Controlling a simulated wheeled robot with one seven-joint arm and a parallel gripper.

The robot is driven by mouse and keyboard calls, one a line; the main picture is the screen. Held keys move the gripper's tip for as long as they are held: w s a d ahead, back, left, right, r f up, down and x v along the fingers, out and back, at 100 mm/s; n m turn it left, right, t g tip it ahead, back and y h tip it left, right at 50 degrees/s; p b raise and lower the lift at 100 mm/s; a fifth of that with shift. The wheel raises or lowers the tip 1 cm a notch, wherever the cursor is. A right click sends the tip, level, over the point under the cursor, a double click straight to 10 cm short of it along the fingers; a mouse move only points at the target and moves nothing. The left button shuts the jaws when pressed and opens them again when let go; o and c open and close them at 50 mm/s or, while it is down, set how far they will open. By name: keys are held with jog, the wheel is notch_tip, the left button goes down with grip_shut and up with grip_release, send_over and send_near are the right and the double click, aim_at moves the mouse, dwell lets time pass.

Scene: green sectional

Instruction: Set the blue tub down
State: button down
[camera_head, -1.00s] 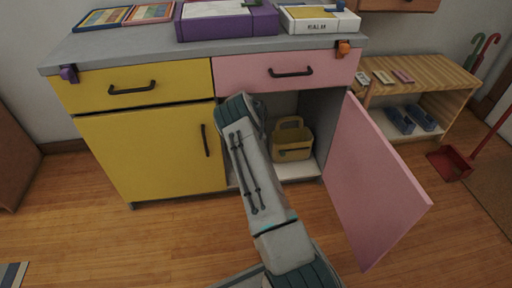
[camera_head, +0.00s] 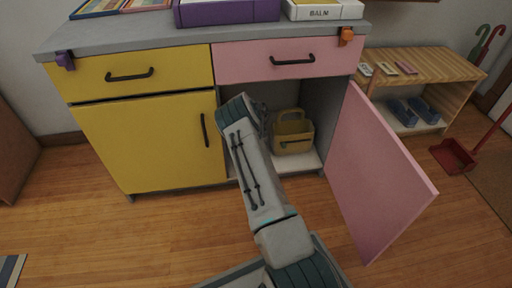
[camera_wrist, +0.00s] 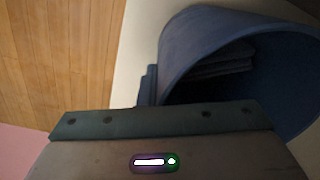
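The blue tub (camera_wrist: 175,50) fills the upper right of the wrist view, its open mouth and curved rim close to my gripper (camera_wrist: 175,80). One finger shows inside the tub and a dark piece lies outside its wall, so the gripper appears shut on the tub's wall. A pale surface shows beside the tub; whether the tub touches it I cannot tell. In the head view my gripper (camera_head: 262,118) is mostly hidden behind my arm, inside the open lower cabinet, and the tub is hidden there.
A tan basket with a handle (camera_head: 293,136) stands in the cabinet right of my arm. The pink door (camera_head: 378,175) hangs open to the right. The yellow door (camera_head: 150,145) is shut on the left. A low wooden shelf (camera_head: 430,72) stands at the right.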

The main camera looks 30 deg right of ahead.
jog(key=shift+f, duration=0.75)
jog(key=c, duration=1.6)
grip_release()
jog(key=shift+o, duration=0.2)
